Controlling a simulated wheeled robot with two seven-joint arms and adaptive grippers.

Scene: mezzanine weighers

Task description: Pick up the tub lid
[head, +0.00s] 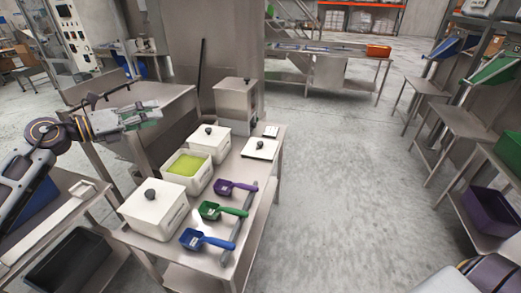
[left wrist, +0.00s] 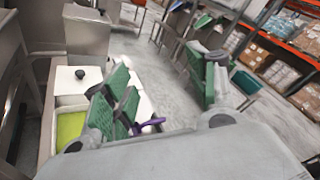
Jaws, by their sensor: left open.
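The tub lid (head: 260,149) is a flat white square with a dark round knob. It lies on the steel table beside the back tub. The middle white tub (head: 171,181) is uncovered and holds yellow-green contents, also seen in the left wrist view (left wrist: 70,126). The back tub (head: 208,143) and the front tub (head: 153,213) have white knobbed lids on. My left gripper (head: 150,112) is open and empty, raised left of the tubs, well away from the loose lid. Its green-padded fingers spread apart in the left wrist view (left wrist: 163,88).
Purple (head: 225,187), green (head: 210,211) and blue (head: 193,239) scoops lie along the table's right side. A steel box-shaped machine (head: 235,103) stands at the back. A small flat device (head: 270,131) lies behind the lid. Open floor is to the right.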

